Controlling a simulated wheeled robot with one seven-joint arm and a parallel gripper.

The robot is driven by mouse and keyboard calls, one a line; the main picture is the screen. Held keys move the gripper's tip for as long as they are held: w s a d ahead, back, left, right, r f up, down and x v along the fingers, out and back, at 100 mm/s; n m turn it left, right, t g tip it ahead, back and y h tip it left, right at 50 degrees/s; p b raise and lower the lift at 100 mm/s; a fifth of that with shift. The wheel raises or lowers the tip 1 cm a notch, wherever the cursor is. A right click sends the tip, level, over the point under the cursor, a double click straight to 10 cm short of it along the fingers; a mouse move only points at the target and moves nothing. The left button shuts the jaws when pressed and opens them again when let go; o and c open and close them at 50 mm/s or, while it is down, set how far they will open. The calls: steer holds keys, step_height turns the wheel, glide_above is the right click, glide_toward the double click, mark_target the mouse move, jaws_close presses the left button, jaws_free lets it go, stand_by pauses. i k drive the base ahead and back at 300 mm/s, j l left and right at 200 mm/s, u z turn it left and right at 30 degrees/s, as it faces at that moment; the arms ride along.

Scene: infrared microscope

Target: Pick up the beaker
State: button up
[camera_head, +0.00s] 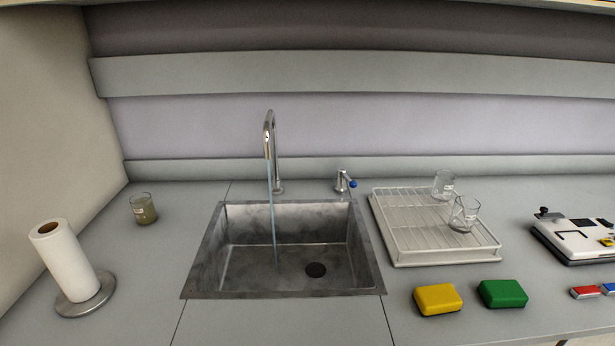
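A glass beaker (144,209) with murky yellowish-brown contents and a pale label stands upright on the grey counter, left of the sink. A clear, empty-looking glass beaker (443,185) stands at the back of the white drying rack. In front of it on the rack is another clear glass vessel (464,214), which looks like a flask and seems slightly tilted. My gripper is not in view, and nothing is seen touching any of the glassware.
Water runs from the tall faucet (272,150) into the metal sink (230,264). A paper towel roll (68,262) stands front left. The rack (398,247) is right of the sink, with yellow (438,299) and green (503,293) sponges before it. A white device (572,240) stands far right.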

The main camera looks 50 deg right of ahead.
mark_target(144, 209)
steer(key=i+j+z, duration=0.2)
steer(key=i+j, duration=0.2)
steer(key=j, duration=0.15)
steer(key=i+j+z, duration=0.25)
steer(key=j, duration=0.4)
steer(key=i+j+z, duration=0.1)
steer(key=i+j, duration=0.15)
steer(key=i+j+z, duration=0.1)
steer(key=j, duration=0.35)
steer(key=i+j+z, duration=0.15)
steer(key=j, duration=0.2)
steer(key=i+j+z, duration=0.1)
steer(key=j, duration=0.25)
